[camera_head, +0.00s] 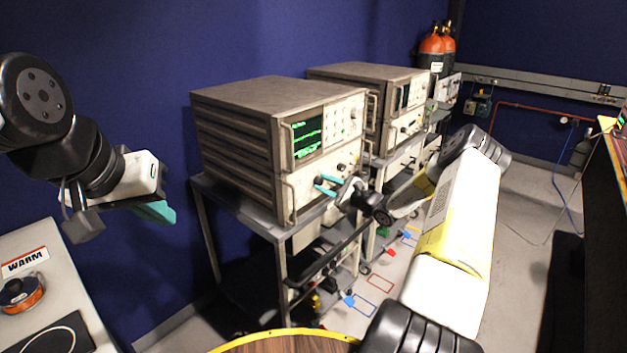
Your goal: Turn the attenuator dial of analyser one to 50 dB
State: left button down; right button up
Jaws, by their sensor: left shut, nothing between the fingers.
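Two beige analysers stand on carts along the blue wall, the nearer one (245,95) and a farther one (360,70). No number is readable on either. The nearer one has a lit green screen (308,137) above a lower panel with small dark knobs. My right gripper (318,185) is at this lower panel, its teal fingers apart with a dark knob between or just behind their tips. Whether they grip it cannot be seen, and the dial's markings are too small to read. My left gripper (158,213) is shut and empty, left of the nearer analyser, away from it.
The nearer metal cart (240,213) has a dark lower shelf and handle. A bench with a WARM label (25,262) and an orange spool (22,293) is at lower left. A round wooden top (285,344) is at the bottom. Red gas cylinders (433,45) stand at the back.

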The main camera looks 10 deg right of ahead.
grip_shut()
jog(key=m, duration=0.3)
jog(key=shift+m, duration=2.4)
jog(key=o, duration=0.9)
grip_release()
